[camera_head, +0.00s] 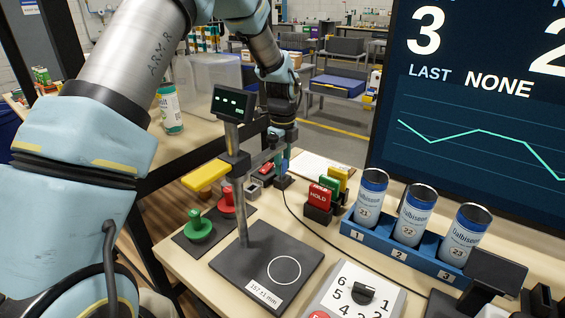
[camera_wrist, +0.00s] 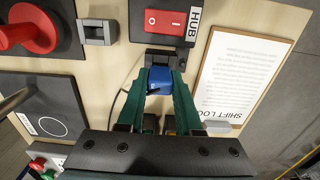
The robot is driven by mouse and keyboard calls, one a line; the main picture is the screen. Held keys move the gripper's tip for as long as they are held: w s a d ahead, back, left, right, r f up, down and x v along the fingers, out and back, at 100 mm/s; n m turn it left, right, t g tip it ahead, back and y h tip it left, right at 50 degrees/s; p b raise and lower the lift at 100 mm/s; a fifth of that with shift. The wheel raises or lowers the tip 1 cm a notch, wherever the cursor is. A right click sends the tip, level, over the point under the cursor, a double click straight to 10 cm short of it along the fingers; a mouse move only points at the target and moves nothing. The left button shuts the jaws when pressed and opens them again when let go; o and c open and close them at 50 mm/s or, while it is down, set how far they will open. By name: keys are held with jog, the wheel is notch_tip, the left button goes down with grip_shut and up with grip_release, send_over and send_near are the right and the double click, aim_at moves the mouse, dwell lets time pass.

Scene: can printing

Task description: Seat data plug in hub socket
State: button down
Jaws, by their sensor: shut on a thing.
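My gripper (camera_wrist: 161,80) is shut on a blue plug (camera_wrist: 160,84), with one teal finger on each side of it. The plug sits right at the edge of the black hub (camera_wrist: 146,28), by a dark socket piece (camera_wrist: 163,56). I cannot tell how far the plug is in the socket. The hub carries a red rocker switch and a HUB label. In the head view my gripper (camera_head: 279,165) points down at the back of the table, beside the hub, and mostly hides the plug. A thin dark cable runs from there toward the front right.
A clipboard sheet (camera_wrist: 242,75) lies right of the hub. A red knob (camera_wrist: 28,30) and a grey block (camera_wrist: 97,32) are on its left. A gauge stand (camera_head: 244,215), red and green HOLD cards (camera_head: 320,197) and a blue can rack (camera_head: 391,249) stand nearer.

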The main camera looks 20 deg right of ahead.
jog(key=shift+f+b, duration=0.3)
jog(key=shift+f, duration=0.35)
jog(key=c, duration=0.5)
grip_release()
notch_tip(320, 180, up, 11)
jog(key=b, duration=0.3)
jog(key=shift+f, duration=0.1)
jog(key=s+a+f+n, duration=0.1)
jog(key=a+f+n, duration=0.1)
jog(key=a+n, duration=1.75)
jog(key=s+a+f+n, duration=0.1)
jog(key=s+a+n, duration=0.4)
jog(key=a, duration=0.3)
jog(key=s+a+f+n+t, duration=0.1)
jog(key=s+a+n, duration=0.3)
jog(key=a, duration=0.5)
jog(key=shift+s+f+n+t, duration=0.25)
jog(key=shift+s+n+t, duration=0.1)
jog(key=shift+s, duration=0.15)
